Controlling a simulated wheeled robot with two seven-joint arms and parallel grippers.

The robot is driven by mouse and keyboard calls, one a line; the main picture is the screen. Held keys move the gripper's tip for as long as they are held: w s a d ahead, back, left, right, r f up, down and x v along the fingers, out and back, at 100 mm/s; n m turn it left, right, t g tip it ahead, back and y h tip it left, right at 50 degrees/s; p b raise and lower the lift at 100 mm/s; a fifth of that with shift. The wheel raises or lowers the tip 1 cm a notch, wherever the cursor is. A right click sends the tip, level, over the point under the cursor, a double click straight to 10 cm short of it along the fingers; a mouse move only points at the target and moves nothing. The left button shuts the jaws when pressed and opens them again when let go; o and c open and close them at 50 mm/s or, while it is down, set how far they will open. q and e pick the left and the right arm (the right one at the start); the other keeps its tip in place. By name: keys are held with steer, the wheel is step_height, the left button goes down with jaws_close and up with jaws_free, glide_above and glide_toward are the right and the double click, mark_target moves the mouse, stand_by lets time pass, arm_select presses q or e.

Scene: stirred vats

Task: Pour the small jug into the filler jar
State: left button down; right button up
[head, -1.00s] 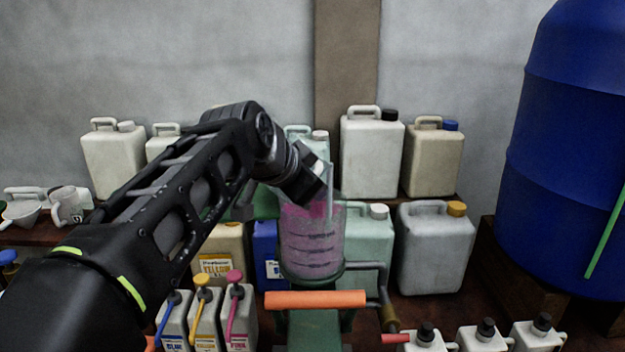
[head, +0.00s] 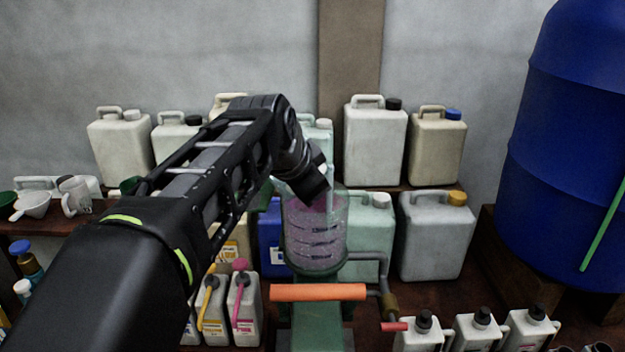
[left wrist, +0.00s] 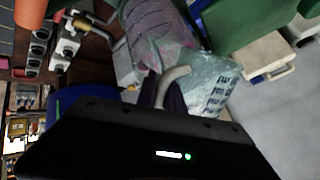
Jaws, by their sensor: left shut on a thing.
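The filler jar (head: 314,240) is a clear marked cylinder on a green stand, holding pink, speckled contents. It also shows at the top of the left wrist view (left wrist: 148,28). My left gripper (head: 318,190) is just above the jar's mouth. In the left wrist view, its fingers (left wrist: 168,92) are shut on the pale curved handle of the small jug (left wrist: 212,90). The jug is clear with dark markings and is tilted beside the jar's mouth. In the head view my gripper mostly hides it. I cannot tell how much is left in it. My right gripper is not in view.
An orange bar (head: 318,292) and a side pipe with a brass valve (head: 388,305) are at the jar's front. Canisters (head: 374,145) line the shelf behind. Small dye bottles (head: 243,310) stand front left, and a blue drum (head: 575,150) is at the right.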

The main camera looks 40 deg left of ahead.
arm_select(q)
steer(key=g+y, duration=0.1)
steer(key=g, duration=0.1)
steer(key=s+m+g+y, duration=0.1)
steer(key=g, duration=0.1)
steer(key=s+a+m+g+y, duration=0.1)
steer(key=g, duration=0.2)
steer(key=shift+y, duration=0.3)
stand_by(0.3)
steer(key=shift+w+g, duration=0.2)
steer(key=shift+g, duration=0.1)
